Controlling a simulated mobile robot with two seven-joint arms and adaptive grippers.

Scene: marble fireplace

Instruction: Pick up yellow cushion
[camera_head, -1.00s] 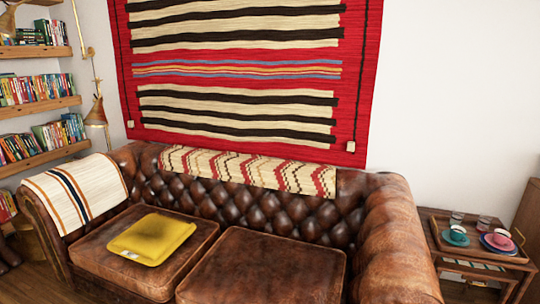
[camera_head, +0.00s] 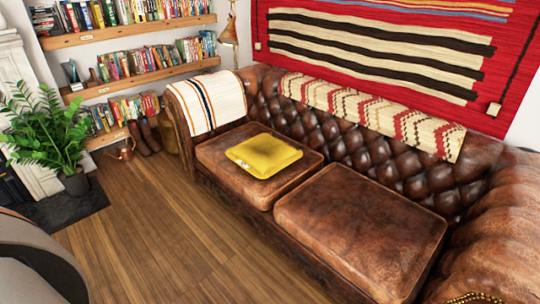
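The yellow cushion (camera_head: 264,154) lies flat on the left seat of the brown leather sofa (camera_head: 360,225). It is square, with a small pale tag at its front left edge and a darker patch on top. Nothing covers it. Neither of my grippers is in view, so their positions relative to the cushion do not show.
The wooden floor (camera_head: 170,240) in front of the sofa is clear. A potted plant (camera_head: 50,135) stands at the left by the fireplace. Bookshelves (camera_head: 130,30) line the back wall. A rounded grey piece of furniture (camera_head: 35,255) fills the lower left corner.

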